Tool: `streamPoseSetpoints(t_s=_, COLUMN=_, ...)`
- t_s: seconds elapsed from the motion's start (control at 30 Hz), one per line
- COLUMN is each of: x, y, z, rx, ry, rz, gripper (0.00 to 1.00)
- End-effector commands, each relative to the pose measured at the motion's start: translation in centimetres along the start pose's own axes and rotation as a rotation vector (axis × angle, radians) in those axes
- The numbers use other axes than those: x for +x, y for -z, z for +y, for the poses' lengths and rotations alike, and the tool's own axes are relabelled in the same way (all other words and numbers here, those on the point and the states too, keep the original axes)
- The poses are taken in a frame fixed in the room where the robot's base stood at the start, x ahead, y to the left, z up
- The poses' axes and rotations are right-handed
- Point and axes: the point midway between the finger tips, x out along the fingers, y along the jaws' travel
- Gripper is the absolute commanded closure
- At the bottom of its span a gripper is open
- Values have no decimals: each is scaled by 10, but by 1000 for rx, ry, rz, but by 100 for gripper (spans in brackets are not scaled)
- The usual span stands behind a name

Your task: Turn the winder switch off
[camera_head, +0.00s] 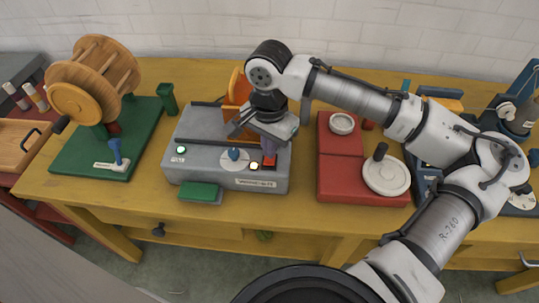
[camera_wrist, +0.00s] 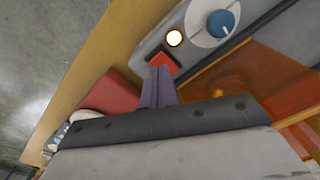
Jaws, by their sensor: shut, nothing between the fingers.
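The grey winder (camera_head: 215,172) stands on the yellow table. Its front has a red switch (camera_head: 269,164), a lit yellowish lamp (camera_head: 254,166), a blue-and-white dial (camera_head: 234,155) and a green-lit lamp (camera_head: 181,150). In the wrist view the red switch (camera_wrist: 163,61) sits just beyond my fingertips, with the lit lamp (camera_wrist: 174,38) and the blue knob (camera_wrist: 221,23) beside it. My gripper (camera_wrist: 158,75) is shut and empty, its purplish fingers pointing down at the switch. The fingertips overlap the switch's edge; I cannot tell whether they touch it. Part of the switch is hidden by the fingers.
A red device with a white handwheel (camera_head: 386,174) stands close on the right. An orange part (camera_head: 238,88) rises behind the winder.

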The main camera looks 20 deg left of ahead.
Motion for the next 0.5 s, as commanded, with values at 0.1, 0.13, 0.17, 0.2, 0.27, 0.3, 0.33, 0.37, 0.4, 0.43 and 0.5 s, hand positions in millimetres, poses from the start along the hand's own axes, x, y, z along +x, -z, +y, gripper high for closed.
streamPoseSetpoints(t_s=0.1, x=1, y=0, z=0, rx=0, ry=0, rz=0, gripper=100)
streamPoseSetpoints(t_s=0.13, x=1, y=0, z=0, rx=0, ry=0, rz=0, gripper=100)
streamPoseSetpoints(t_s=0.17, x=2, y=0, z=0, rx=0, ry=0, rz=0, gripper=100)
streamPoseSetpoints(t_s=0.2, x=2, y=0, z=0, rx=0, ry=0, rz=0, gripper=100)
streamPoseSetpoints(t_s=0.27, x=3, y=0, z=0, rx=0, ry=0, rz=0, gripper=100)
streamPoseSetpoints(t_s=0.3, x=4, y=0, z=0, rx=0, ry=0, rz=0, gripper=100)
streamPoseSetpoints(t_s=0.33, x=4, y=0, z=0, rx=0, ry=0, rz=0, gripper=100)
streamPoseSetpoints(t_s=0.37, x=5, y=0, z=0, rx=0, ry=0, rz=0, gripper=100)
streamPoseSetpoints(t_s=0.4, x=5, y=0, z=0, rx=0, ry=0, rz=0, gripper=100)
streamPoseSetpoints(t_s=0.43, x=6, y=0, z=0, rx=0, ry=0, rz=0, gripper=100)
streamPoseSetpoints(t_s=0.5, x=7, y=0, z=0, rx=0, ry=0, rz=0, gripper=100)
